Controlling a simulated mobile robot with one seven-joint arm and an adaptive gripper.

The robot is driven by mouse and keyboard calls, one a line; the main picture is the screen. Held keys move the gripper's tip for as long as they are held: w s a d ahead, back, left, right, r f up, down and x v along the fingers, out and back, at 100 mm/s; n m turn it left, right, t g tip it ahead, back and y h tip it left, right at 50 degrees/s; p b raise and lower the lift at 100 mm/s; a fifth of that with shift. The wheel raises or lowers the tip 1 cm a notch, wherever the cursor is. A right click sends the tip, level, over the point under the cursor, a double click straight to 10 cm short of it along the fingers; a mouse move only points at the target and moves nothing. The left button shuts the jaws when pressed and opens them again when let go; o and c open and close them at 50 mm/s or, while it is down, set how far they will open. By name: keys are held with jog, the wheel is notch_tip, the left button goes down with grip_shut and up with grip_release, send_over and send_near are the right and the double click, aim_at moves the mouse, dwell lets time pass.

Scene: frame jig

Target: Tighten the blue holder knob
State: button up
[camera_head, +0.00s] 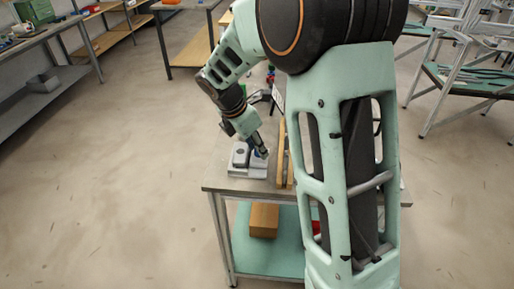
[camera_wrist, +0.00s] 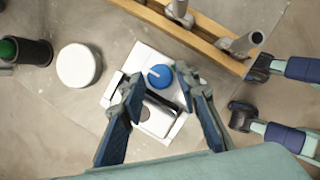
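The blue holder knob (camera_wrist: 160,76) is round with a pale mark on top. It sits at the upper part of a light grey holder block (camera_wrist: 165,124) in the wrist view. My gripper (camera_wrist: 158,82) is open, with one finger to the left of the knob and one to the right. Gaps show between the fingers and the knob in this view; the height between them is unclear. In the head view my gripper (camera_head: 262,153) points down at the right side of the grey holder (camera_head: 240,160) on the table, and the knob is mostly hidden.
A wooden rail (camera_wrist: 200,36) with grey metal pegs runs close beyond the holder. Blue-and-black clamps (camera_wrist: 290,68) lie at the right. A white round disc (camera_wrist: 78,65) and a dark cylinder with a green top (camera_wrist: 25,51) stand left. Bare tabletop (camera_wrist: 50,125) shows lower left.

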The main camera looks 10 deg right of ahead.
jog(key=shift+d+f, duration=0.1)
jog(key=shift+f, duration=0.05)
jog(key=shift+c, duration=0.4)
grip_shut()
